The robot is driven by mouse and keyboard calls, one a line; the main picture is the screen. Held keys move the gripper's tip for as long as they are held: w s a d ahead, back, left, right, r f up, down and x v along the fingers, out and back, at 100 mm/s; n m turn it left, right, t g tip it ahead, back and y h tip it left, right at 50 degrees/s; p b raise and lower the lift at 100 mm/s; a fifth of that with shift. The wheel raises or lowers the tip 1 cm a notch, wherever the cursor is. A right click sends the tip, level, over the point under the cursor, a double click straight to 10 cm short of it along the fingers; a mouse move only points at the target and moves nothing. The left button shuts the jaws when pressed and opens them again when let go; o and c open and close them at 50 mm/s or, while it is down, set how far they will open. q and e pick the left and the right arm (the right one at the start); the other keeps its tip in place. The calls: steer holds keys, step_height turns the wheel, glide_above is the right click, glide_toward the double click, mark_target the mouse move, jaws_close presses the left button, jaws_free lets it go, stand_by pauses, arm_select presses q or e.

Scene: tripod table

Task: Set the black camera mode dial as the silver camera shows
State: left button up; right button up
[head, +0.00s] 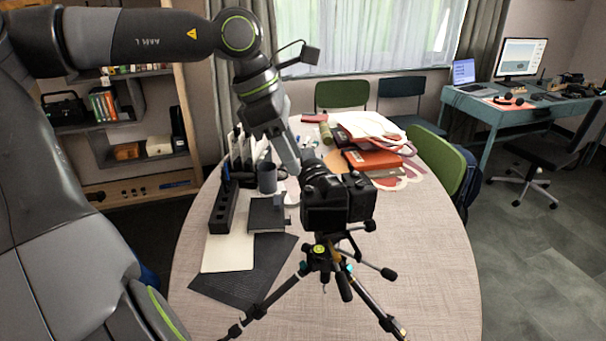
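A black camera (338,200) sits upright on a black tripod (322,262) at the front of the table. Its mode dial is too small to make out, and the gripper partly covers the camera's top left. My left gripper (296,172) points down from above, its tips at or just behind the top left of the black camera. I cannot tell whether it touches the camera or how far its fingers are apart. I cannot make out a silver camera in this view. My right gripper is not in view.
The oval table (420,265) is clear at the front right. A dark mat (243,270), a black slotted holder (224,207) and a grey cup (267,177) lie left of the tripod. Books and papers (372,158) are piled behind the camera. Chairs stand behind the table.

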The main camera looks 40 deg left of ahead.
mark_target(308, 187)
arm_select(q)
steer(key=shift+x, duration=2.7)
jaws_close()
